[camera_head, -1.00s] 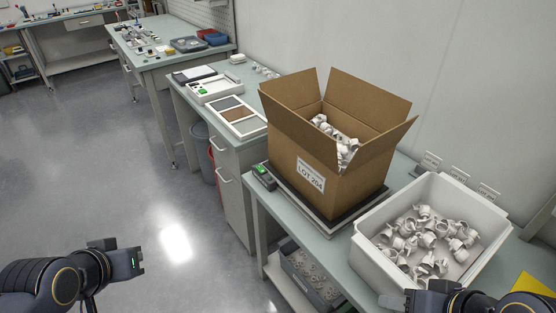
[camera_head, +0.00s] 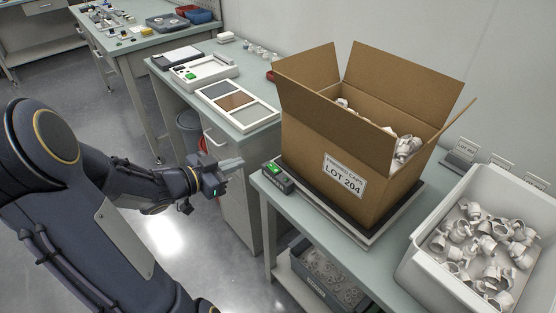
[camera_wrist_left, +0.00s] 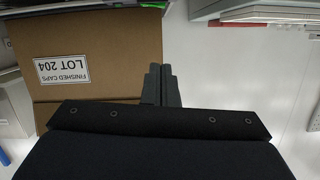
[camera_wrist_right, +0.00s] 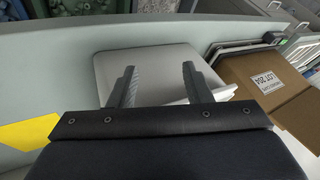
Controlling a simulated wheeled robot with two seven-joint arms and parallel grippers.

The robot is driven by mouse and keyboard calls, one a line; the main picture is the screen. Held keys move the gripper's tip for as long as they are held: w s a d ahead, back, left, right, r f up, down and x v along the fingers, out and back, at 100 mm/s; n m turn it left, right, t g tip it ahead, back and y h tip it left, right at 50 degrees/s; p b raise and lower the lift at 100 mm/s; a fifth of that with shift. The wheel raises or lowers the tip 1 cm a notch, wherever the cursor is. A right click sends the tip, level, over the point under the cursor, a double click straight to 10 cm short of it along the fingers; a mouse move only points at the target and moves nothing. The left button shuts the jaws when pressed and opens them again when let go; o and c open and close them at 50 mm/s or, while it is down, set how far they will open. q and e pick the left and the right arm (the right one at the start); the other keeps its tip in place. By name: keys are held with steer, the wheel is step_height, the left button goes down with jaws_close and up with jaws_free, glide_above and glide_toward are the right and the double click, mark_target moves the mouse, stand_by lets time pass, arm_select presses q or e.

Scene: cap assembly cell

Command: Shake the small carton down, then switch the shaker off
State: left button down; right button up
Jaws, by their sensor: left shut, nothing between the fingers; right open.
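The brown open carton (camera_head: 335,178), labelled LOT 204, holds white caps (camera_head: 405,148) and stands upright with its flaps up on the shaker's flat plate (camera_head: 352,237). A small control box with a green-lit switch (camera_head: 275,168) sits at the plate's left corner. My left gripper (camera_head: 240,162) is shut and empty, left of the control box and apart from it. In the left wrist view, its closed fingers (camera_wrist_left: 161,68) show in front of the carton (camera_wrist_left: 110,45). My right gripper (camera_wrist_right: 158,68) is open and empty in the right wrist view, with the carton (camera_wrist_right: 240,75) off to the right.
A white bin (camera_head: 442,275) of loose caps stands right of the carton, with small label cards (camera_head: 462,152) behind it. A grey crate (camera_head: 312,283) sits on the shelf below. A divided tray (camera_head: 238,102) lies on the bench behind. Open floor lies at left.

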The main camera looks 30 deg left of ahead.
stand_by(0.3)
arm_select(q)
steer(key=b, duration=0.2)
glide_above(273, 168)
steer(key=s+a, duration=0.2)
step_height(273, 168, down, 2)
steer(key=f, duration=0.1)
step_height(273, 168, down, 2)
steer(key=shift+w, duration=0.15)
steer(key=shift+f+b, duration=0.35)
steer(key=shift+f, duration=0.3)
